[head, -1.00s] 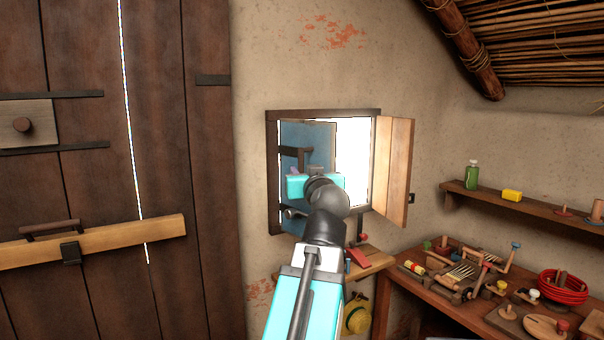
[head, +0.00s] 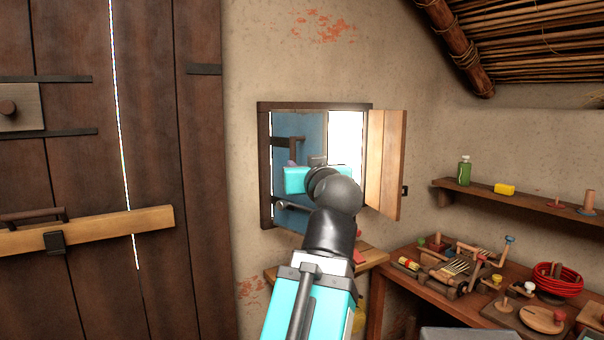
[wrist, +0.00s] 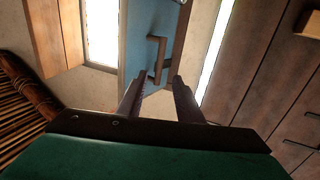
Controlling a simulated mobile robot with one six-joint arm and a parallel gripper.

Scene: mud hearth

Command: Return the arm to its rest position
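My arm (head: 310,305) reaches forward and up in the head view, towards the small window in the wall. My gripper (wrist: 157,85) shows in the wrist view with its two dark fingers apart and nothing held between them. In the head view the wrist parts mostly hide it. Beyond the fingertips is a blue shutter panel (head: 297,130) with a brown handle (wrist: 153,60). The handle appears apart from the fingers, though the exact distance is hard to tell.
The window frame (head: 264,165) surrounds the blue panel, and a wooden shutter (head: 385,165) stands open at its right. A workbench (head: 460,315) with tools and red cable lies at right, below a shelf (head: 520,200). A barred wooden door (head: 80,140) is at left.

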